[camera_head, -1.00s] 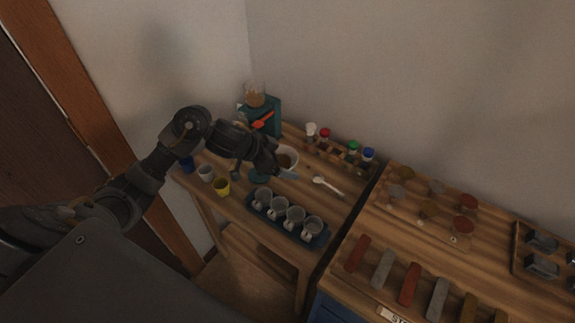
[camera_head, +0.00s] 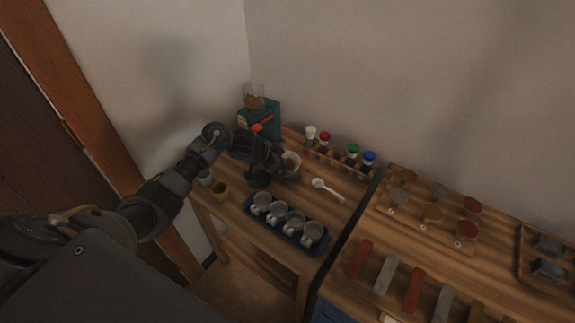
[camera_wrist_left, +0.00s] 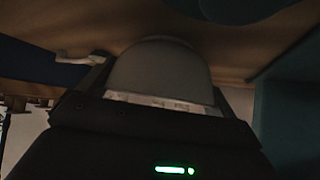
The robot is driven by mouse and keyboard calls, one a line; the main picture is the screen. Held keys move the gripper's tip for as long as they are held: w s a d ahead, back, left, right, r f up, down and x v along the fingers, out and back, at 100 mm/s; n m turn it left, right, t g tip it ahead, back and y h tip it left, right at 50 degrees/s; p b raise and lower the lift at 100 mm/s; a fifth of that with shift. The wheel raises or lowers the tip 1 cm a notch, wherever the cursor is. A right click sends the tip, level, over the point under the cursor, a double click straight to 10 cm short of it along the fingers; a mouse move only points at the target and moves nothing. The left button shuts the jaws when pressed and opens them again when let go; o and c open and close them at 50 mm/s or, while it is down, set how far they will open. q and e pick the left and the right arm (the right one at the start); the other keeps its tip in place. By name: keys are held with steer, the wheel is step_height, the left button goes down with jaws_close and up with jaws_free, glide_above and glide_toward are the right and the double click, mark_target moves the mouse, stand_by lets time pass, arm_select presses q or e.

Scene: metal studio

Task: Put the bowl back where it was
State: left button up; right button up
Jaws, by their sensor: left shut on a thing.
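The white bowl (camera_head: 291,160) is at the back of the left wooden table, partly hidden behind my left gripper (camera_head: 288,172). In the left wrist view the pale bowl (camera_wrist_left: 160,68) fills the middle, between the fingers of my left gripper (camera_wrist_left: 155,100), which is shut on it. The wooden surface shows close beyond the bowl; I cannot tell if the bowl touches it. My right gripper is not in view.
A blue tray with several grey mugs (camera_head: 278,217) lies in front. A white spoon (camera_head: 328,189) is to the right, a bottle rack (camera_head: 340,158) behind it. A teal machine (camera_head: 262,118) stands at the back left.

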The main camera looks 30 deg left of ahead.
arm_select(q)
steer(key=shift+f, duration=0.3)
steer(key=shift+f, duration=0.1)
steer(key=o, duration=0.9)
steer(key=shift+f, duration=0.1)
steer(key=shift+r, duration=0.25)
steer(key=v, duration=1.2)
steer(key=shift+s+p, duration=0.1)
steer(key=shift+p, duration=0.25)
